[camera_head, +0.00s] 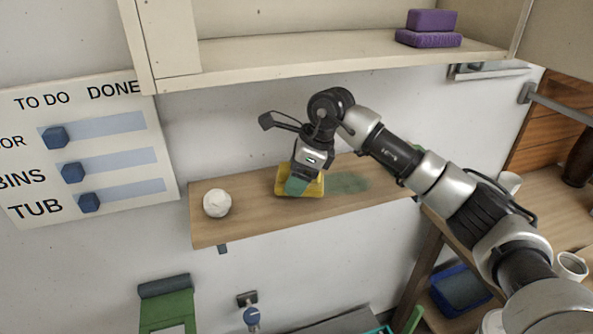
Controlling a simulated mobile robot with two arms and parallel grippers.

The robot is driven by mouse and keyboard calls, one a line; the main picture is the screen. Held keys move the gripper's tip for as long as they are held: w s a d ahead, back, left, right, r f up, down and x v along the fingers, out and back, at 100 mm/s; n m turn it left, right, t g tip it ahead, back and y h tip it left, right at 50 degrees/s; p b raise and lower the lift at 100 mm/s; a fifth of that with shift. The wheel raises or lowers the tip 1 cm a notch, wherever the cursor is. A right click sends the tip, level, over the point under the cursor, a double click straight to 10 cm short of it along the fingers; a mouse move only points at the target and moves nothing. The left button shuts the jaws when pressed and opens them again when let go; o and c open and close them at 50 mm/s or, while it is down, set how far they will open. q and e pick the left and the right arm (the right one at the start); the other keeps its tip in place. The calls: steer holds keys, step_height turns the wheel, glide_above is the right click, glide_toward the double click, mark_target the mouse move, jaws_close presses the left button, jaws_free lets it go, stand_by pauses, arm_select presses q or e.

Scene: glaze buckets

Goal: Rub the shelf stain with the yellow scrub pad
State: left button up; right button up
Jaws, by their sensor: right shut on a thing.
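The yellow scrub pad (314,188) lies against the wooden shelf (255,220), with a green piece on its near side. My right gripper (302,177) reaches down from above and is shut on the pad. A dull green stain (348,183) spreads over the shelf just right of the pad. The pad appears to be at the stain's left edge; whether any stain lies under it is hidden. My left gripper is not in view.
A white ball (217,203) sits at the shelf's left end. Above hangs a cream cabinet (310,60) with purple blocks (430,29). A board with sliders (85,145) is on the left wall. A wooden bench with cups (571,266) stands right.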

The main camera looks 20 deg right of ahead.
steer(key=shift+f+b, duration=0.85)
steer(key=shift+f, duration=0.2)
stand_by(0.4)
steer(key=shift+d, duration=0.1)
